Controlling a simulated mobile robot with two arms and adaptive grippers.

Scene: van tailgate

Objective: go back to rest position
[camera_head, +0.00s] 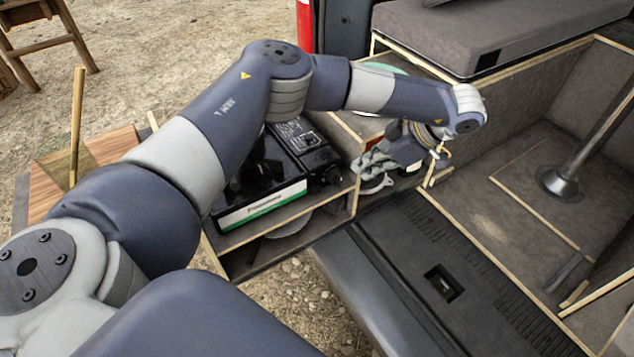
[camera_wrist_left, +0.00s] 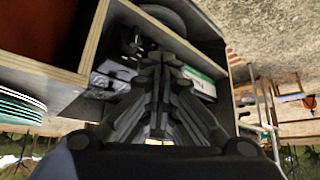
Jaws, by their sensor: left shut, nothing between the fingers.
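My left arm reaches across the head view from the lower left, over the camping stove, to the wooden compartments by the van. My left gripper (camera_head: 374,165) is at the end of this arm, low in front of the compartments. In the left wrist view, its dark fingers (camera_wrist_left: 160,62) are together at the tips with nothing between them. My right gripper is in neither view.
A black camping stove (camera_head: 262,212) with a green-and-white front stands on the pull-out shelf under my arm. Stacked plates (camera_wrist_left: 20,107) show in the left wrist view. The van bumper (camera_head: 400,270) and a metal table post (camera_head: 590,140) are at right. A stool (camera_head: 40,35) stands at upper left.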

